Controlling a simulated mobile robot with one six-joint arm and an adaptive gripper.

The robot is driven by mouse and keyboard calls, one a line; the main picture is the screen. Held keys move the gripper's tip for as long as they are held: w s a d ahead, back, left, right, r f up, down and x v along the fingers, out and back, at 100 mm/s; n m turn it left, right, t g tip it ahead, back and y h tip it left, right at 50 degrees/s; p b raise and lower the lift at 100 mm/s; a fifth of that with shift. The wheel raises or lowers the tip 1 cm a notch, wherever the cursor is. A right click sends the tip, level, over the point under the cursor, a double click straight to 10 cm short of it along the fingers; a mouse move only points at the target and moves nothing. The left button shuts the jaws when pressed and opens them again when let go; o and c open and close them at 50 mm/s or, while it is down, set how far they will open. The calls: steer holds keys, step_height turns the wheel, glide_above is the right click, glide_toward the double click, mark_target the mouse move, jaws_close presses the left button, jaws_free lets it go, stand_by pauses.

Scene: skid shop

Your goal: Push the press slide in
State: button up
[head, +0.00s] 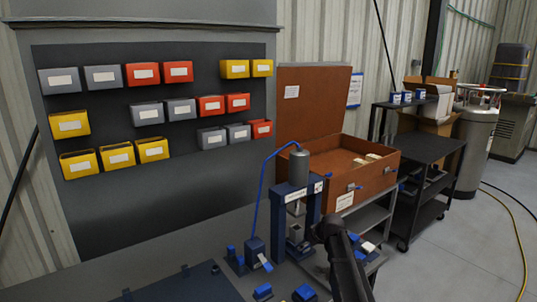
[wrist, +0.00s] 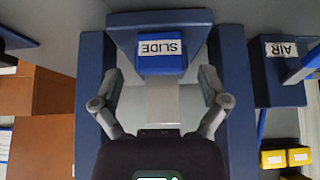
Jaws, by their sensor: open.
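The press (head: 312,206) is a dark blue frame with a grey cylinder on top, standing on the bench in the head view. In the wrist view the press slide (wrist: 162,66) is a blue block with a white label reading SLIDE upside down, with a pale grey bar below it. My gripper (wrist: 161,82) is open, one finger on each side of the slide, with gaps showing between. I cannot tell whether it touches anything. In the head view my gripper (head: 324,228) is at the press's front right, hiding part of its lower end.
A blue box labelled AIR (wrist: 281,60) is beside the press in the wrist view. In the head view, a small blue lever unit (head: 255,248) stands left of the press. An open brown case (head: 340,199) is behind it. Small blue blocks (head: 264,291) lie in front.

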steer(key=shift+r+p, duration=1.75)
steer(key=shift+r, duration=0.2)
steer(key=shift+p+v, duration=1.65)
steer(key=shift+v, duration=0.35)
steer(key=shift+s, duration=0.1)
steer(key=s+f+m+g, duration=0.1)
steer(key=s, duration=0.4)
steer(key=s+m+g+h, duration=0.1)
steer(key=s, duration=0.5)
steer(key=s+f+m+g+h, duration=0.1)
steer(key=s, duration=0.5)
steer(key=shift+s+a+f+m, duration=0.15)
steer(key=shift+a+f+m, duration=0.15)
steer(key=s+d+m+g+h, duration=0.1)
steer(key=s+m+g+h, duration=0.1)
steer(key=s, duration=1)
steer(key=shift+s+d+f+m+g, duration=0.25)
steer(key=shift+s+f+m+g, duration=0.1)
steer(key=shift+m, duration=0.45)
